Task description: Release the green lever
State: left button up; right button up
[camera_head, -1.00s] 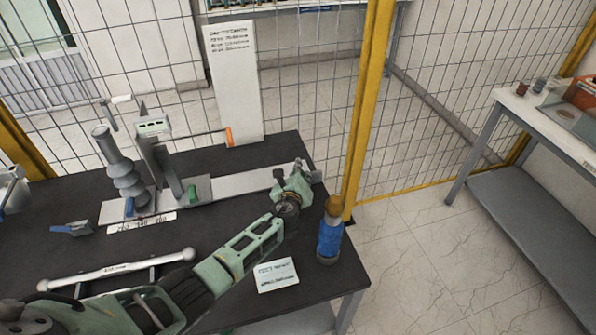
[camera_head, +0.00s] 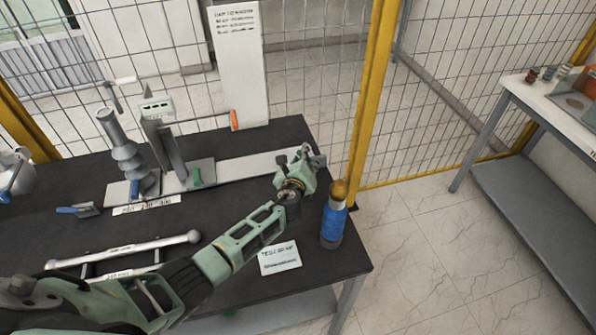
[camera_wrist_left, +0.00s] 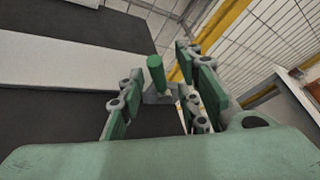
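A long pale metal rail (camera_head: 245,168) lies on the black table; the wrist view shows it at the left (camera_wrist_left: 60,62). My left gripper (camera_head: 305,160) is over the rail's right end and hides much of it in the head view. In the wrist view a green lever (camera_wrist_left: 156,72) stands on a small grey bracket, between the open fingers (camera_wrist_left: 160,100). Whether a finger touches the lever I cannot tell. Another green handle (camera_head: 197,177) is by the upright grey post, left of my gripper. My right gripper is not in view.
A blue bottle with an orange-brown top (camera_head: 334,215) stands close to the right of my left arm. A ribbed grey bushing (camera_head: 127,155) stands at the left. A white note (camera_head: 280,258) and a white bar handle (camera_head: 125,250) lie in front. A yellow-framed mesh fence (camera_head: 365,110) rises behind.

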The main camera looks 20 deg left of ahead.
pick_arm(q)
jog(key=v, duration=1)
jog(key=shift+s, duration=0.3)
